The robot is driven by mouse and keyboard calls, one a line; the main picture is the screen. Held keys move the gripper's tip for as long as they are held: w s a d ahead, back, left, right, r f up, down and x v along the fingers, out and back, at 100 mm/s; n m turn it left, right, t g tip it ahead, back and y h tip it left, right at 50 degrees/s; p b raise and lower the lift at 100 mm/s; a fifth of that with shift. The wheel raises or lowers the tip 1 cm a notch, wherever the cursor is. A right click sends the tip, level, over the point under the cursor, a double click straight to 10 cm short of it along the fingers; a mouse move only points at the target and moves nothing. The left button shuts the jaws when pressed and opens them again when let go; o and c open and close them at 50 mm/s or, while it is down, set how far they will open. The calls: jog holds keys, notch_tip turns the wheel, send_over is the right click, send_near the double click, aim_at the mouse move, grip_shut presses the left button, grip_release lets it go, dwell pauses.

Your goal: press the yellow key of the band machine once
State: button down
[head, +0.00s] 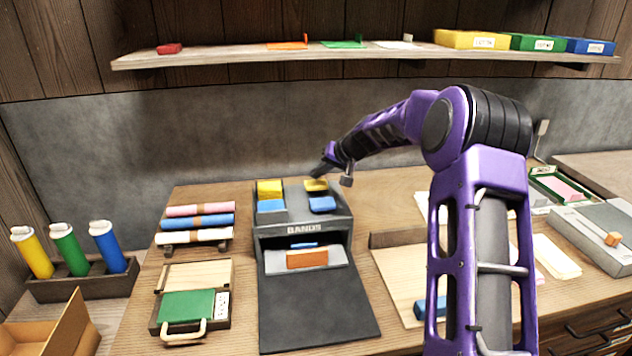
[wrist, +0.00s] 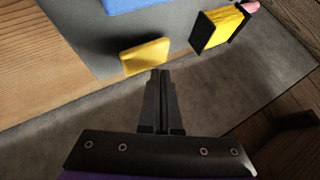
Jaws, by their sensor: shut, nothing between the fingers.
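The grey band machine (head: 345,228) stands on the bench, with the word BANDS on its front. Its yellow key (head: 316,185) is on the right of its top, behind a blue key (head: 321,204). In the wrist view the yellow key (wrist: 145,57) is a flat yellow pad, with the blue key (wrist: 135,4) at the top edge. My gripper (head: 320,172) is shut and empty, close over the yellow key's back edge. In the wrist view my fingertips (wrist: 160,74) appear beside the key's near edge. I cannot tell whether they touch it.
A yellow block (head: 269,188) in a holder rises on the machine's top left. An orange piece (head: 307,258) lies in the machine's front. A shelf (head: 370,53) hangs above.

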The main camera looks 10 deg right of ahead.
aim_at(318, 185)
jog(key=shift+r, duration=0.1)
jog(key=shift+r+p, duration=1.4)
jog(key=shift+r, duration=1.05)
